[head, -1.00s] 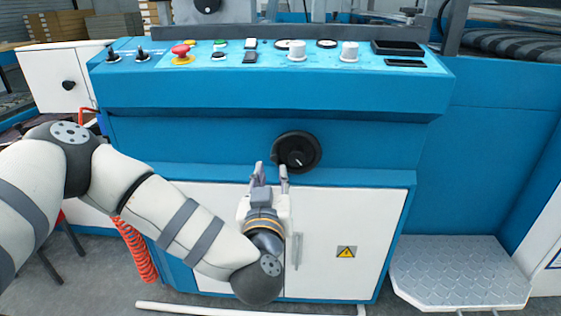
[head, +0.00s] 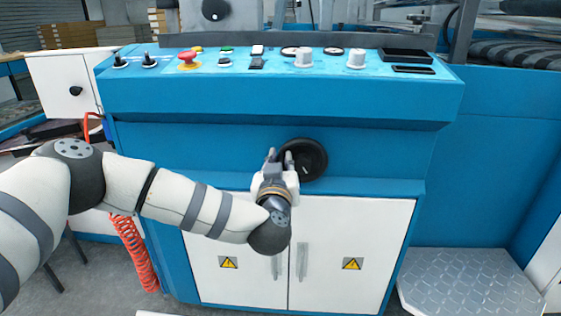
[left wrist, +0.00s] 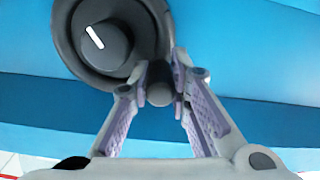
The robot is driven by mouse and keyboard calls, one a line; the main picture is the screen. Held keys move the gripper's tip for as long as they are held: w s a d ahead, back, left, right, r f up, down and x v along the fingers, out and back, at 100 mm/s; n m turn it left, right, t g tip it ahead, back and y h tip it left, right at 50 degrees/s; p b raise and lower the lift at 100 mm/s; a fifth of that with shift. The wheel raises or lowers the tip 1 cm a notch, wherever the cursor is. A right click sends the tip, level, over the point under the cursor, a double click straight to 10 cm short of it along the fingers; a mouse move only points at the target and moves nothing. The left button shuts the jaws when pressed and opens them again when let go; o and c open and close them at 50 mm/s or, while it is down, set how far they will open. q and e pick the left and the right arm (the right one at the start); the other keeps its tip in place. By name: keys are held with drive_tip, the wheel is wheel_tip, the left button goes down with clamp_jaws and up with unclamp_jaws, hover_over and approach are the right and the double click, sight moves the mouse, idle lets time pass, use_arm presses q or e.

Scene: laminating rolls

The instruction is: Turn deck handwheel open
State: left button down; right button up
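The black round handwheel (head: 308,160) is on the blue machine front, below the control deck. In the left wrist view the handwheel (left wrist: 103,48) fills the upper left, with a white line on its hub and a short dark handle (left wrist: 160,92) standing out from its lower right rim. My left gripper (head: 279,155) is at the wheel's left side, pointing up at it. In the left wrist view my left gripper (left wrist: 156,78) has its fingers apart on either side of the handle. I see no clear grip on it. My right gripper is not in view.
The control deck (head: 330,85) above holds a red stop button (head: 188,57), switches and white knobs. White cabinet doors (head: 345,230) with vertical handles lie below the wheel. A metal tread plate step (head: 470,285) is at the lower right.

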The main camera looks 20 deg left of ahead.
sight(311, 181)
use_arm(q)
drive_tip(key=shift+f+n, duration=0.15)
drive_tip(key=shift+n, duration=0.15)
